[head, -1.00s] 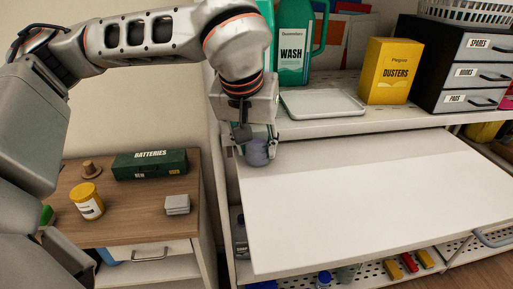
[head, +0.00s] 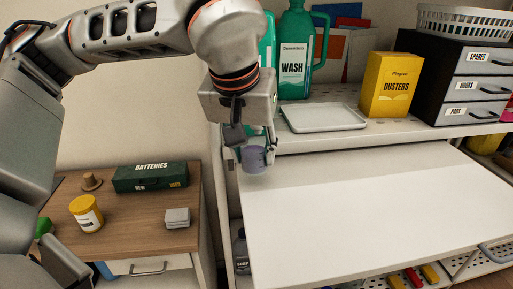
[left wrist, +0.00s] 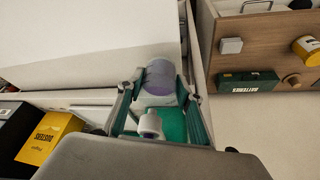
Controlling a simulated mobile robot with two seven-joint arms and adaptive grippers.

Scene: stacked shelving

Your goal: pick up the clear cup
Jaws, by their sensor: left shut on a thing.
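The clear cup (head: 254,160), a bluish see-through vessel, is between the fingers of my left gripper (head: 256,155) near the back left corner of the white pulled-out board (head: 380,200). In the left wrist view the cup (left wrist: 160,78) sits between the two fingertips of the left gripper (left wrist: 160,88), with a finger on each side. The gripper is shut on it. I cannot tell whether the cup's base is clear of the board. My right gripper is not in view.
Above the board, a shelf holds a white tray (head: 323,118), a green WASH jug (head: 295,62), a yellow DUSTERS box (head: 390,84) and dark drawers (head: 458,80). At left, a wooden cabinet bears a BATTERIES box (head: 150,177) and a yellow jar (head: 86,213). The board's middle is bare.

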